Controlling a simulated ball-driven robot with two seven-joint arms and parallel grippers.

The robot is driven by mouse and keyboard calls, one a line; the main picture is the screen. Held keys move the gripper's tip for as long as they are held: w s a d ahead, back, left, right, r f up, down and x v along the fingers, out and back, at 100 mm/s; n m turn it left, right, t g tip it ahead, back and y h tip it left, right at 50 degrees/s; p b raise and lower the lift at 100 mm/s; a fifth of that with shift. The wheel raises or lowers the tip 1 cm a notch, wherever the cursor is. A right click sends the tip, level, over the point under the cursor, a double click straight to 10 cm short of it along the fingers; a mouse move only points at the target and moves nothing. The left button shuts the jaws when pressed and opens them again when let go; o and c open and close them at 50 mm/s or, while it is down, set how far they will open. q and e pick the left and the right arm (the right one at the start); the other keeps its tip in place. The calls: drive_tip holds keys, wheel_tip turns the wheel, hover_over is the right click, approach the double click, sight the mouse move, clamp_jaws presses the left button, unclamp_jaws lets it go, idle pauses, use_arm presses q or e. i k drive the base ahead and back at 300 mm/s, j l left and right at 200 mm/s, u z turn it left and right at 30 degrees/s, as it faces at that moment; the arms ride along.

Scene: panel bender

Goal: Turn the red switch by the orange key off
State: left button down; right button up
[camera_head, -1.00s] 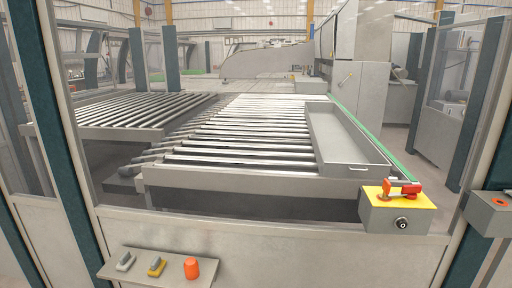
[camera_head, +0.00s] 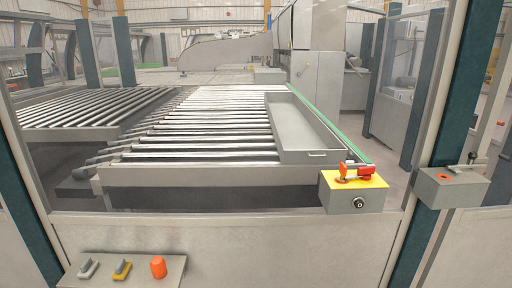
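A red switch handle (camera_head: 357,171) lies on the yellow top plate (camera_head: 369,181) of a grey box (camera_head: 340,198) at the right of the front ledge. The handle points to the right, with an orange-red piece at its left end; I cannot tell clearly whether this is a key. A round dark lock (camera_head: 359,204) is on the box's front face. An orange cylinder (camera_head: 158,267) stands on a small shelf at the lower left. Neither of my grippers is in view.
The small shelf (camera_head: 103,262) also carries a grey switch (camera_head: 88,268) and a yellow switch (camera_head: 122,269). A second grey box (camera_head: 452,188) with a red spot and a lever is at the right, by a dark green post (camera_head: 432,120). Roller conveyors (camera_head: 205,125) lie behind the ledge.

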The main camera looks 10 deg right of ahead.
sight(364, 174)
drive_tip(key=i+l, duration=0.1)
drive_tip(key=l, duration=0.25)
drive_tip(key=i+l, duration=0.15)
drive_tip(key=l, duration=0.2)
drive_tip(key=i+l+z, duration=0.1)
drive_tip(key=l, duration=0.2)
drive_tip(key=i+l, duration=0.15)
drive_tip(key=l, duration=0.2)
